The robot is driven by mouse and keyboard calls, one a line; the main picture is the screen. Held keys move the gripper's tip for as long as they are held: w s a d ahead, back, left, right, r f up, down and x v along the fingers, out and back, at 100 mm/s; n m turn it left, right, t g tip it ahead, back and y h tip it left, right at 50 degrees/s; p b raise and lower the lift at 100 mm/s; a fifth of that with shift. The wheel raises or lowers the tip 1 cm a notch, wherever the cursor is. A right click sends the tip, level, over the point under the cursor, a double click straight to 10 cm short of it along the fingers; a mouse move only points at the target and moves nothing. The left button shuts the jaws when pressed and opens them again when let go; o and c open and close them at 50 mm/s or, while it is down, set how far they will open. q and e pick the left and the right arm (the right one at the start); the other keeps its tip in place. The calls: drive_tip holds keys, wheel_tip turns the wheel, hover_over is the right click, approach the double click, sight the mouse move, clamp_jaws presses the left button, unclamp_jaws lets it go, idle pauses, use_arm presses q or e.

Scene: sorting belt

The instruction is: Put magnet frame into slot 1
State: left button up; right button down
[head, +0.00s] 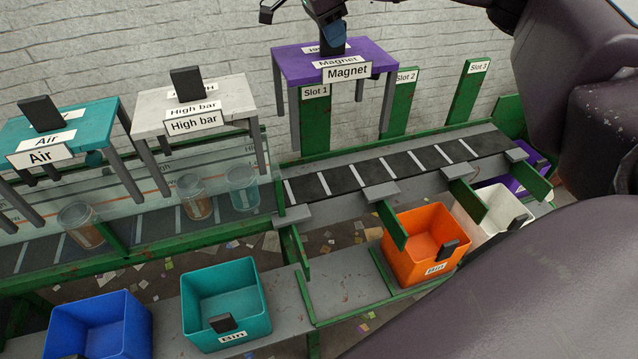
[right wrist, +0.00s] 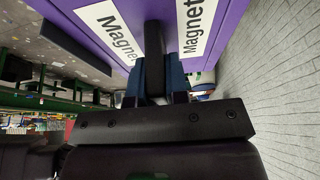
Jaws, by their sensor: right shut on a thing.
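The magnet frame (head: 300,66) is a purple table-like frame with grey legs, "Magnet" labels and a black handle. My right gripper (head: 333,34) is shut on that handle from above. In the right wrist view, the blue fingers (right wrist: 155,82) close on the black handle (right wrist: 154,45) and the purple top (right wrist: 235,12) fills the upper part. The frame hangs upright in front of the green slot 1 post (head: 315,125), overlapping toward the slot 2 post (head: 399,105). Whether its legs touch anything is unclear. My left gripper is out of view.
The dark belt (head: 345,178) with white stripes runs below the frame. The white High bar frame (head: 150,105) and teal Air frame (head: 80,125) stand left over the belt. The slot 3 post (head: 468,92) is clear. Orange (head: 405,235), teal (head: 240,285) and blue (head: 125,330) bins stand in front.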

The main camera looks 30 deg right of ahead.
drive_tip(key=shift+f, duration=0.15)
wheel_tip(320, 180, down, 20)
drive_tip(key=shift+r, duration=0.2)
idle(0.5)
drive_tip(key=shift+f, duration=0.1)
drive_tip(key=c, duration=1.1)
unclamp_jaws()
drive_tip(key=shift+f, duration=0.1)
drive_tip(key=p+v, duration=0.5)
drive_tip(key=v, duration=0.7)
drive_tip(key=shift+p, duration=0.3)
